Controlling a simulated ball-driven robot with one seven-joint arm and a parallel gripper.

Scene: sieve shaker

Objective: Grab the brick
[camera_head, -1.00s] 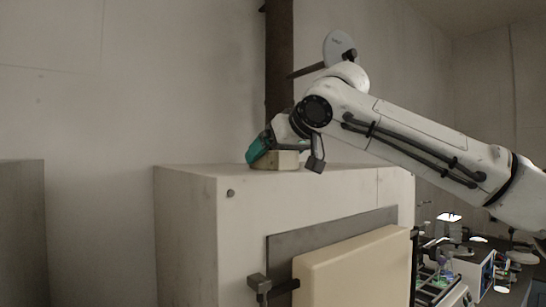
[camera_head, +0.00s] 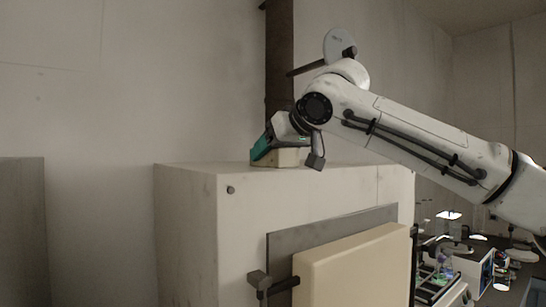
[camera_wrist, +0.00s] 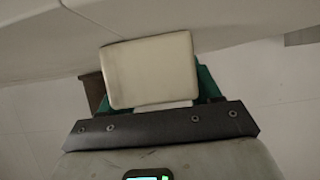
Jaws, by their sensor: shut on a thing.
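The brick (camera_head: 289,157) is a pale cream block at the top of the large white cabinet (camera_head: 190,205) in the head view. My gripper (camera_head: 264,150), with green fingers, is at the brick and shut on it. In the wrist view the brick (camera_wrist: 152,71) fills the space between the green fingers, which show at its right side and a little at its left. Whether the brick's underside touches the cabinet top is hard to tell.
A dark vertical column (camera_head: 280,60) rises behind the gripper. A cream panel (camera_head: 352,268) with a dark handle is on the cabinet's front. A bench with lab equipment (camera_head: 465,270) stands at the lower right. The wall at the left is bare.

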